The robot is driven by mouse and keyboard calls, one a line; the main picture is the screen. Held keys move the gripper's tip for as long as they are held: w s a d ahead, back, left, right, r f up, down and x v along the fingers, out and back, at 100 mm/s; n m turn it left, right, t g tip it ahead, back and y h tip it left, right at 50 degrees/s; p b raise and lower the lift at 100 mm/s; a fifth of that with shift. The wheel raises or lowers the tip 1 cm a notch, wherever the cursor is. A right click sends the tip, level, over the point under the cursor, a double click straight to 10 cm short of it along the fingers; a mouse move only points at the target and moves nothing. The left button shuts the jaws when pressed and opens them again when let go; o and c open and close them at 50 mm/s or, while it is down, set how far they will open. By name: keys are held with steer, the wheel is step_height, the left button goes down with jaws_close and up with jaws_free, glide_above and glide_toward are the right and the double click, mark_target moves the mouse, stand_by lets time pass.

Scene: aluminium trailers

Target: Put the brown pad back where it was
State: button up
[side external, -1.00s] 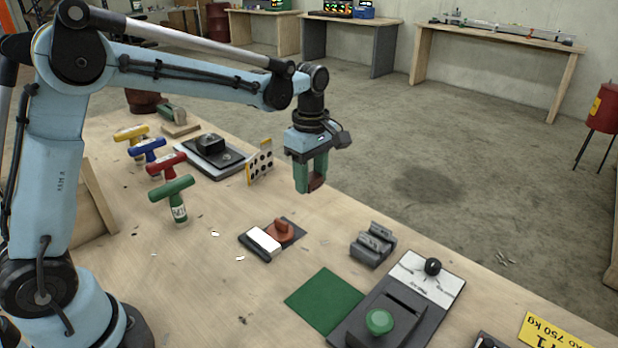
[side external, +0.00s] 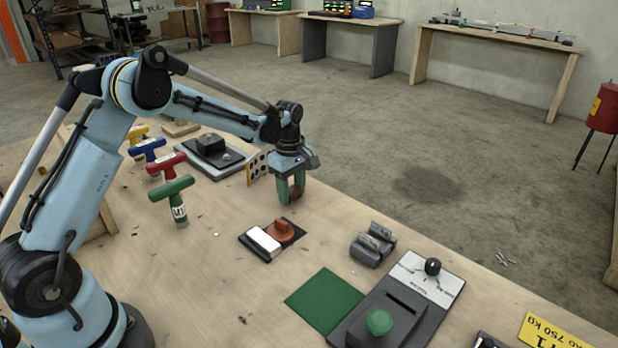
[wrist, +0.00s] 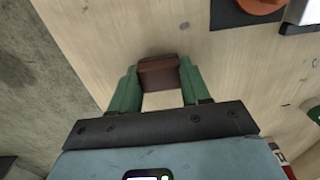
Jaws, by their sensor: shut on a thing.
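My gripper (side external: 290,192) is above the far edge side of the wooden table, fingers pointing down. Its green fingers are shut on the brown pad (side external: 297,194). In the wrist view the brown pad (wrist: 160,76) sits between the two fingertips of my gripper (wrist: 155,88). The pad is low over bare wood. I cannot tell whether it touches the table.
Grey blocks (side external: 372,244) and a green mat (side external: 325,301) lie right. Coloured T-handles (side external: 171,188) stand left.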

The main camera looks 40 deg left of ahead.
mark_target(292, 190)
steer(key=shift+f, duration=0.3)
steer(key=o, duration=1.2)
steer(key=shift+r, duration=0.2)
steer(key=s+d+r+m+t, duration=0.1)
steer(key=s+r+m, duration=0.1)
steer(key=r, duration=0.6)
steer(key=s+d+r+m+t, duration=0.1)
steer(key=s+d+r+m, duration=0.1)
steer(key=r, duration=0.6)
steer(key=s+d+f+m+t, duration=0.1)
steer(key=s+d+m+t, duration=0.1)
steer(key=s+m, duration=0.5)
steer(key=s+d+f+m+t, duration=0.1)
steer(key=s+d+m+t, duration=0.2)
steer(key=s+m, duration=0.4)
steer(key=shift+s+d+f, duration=0.25)
steer(key=shift+s, duration=0.8)
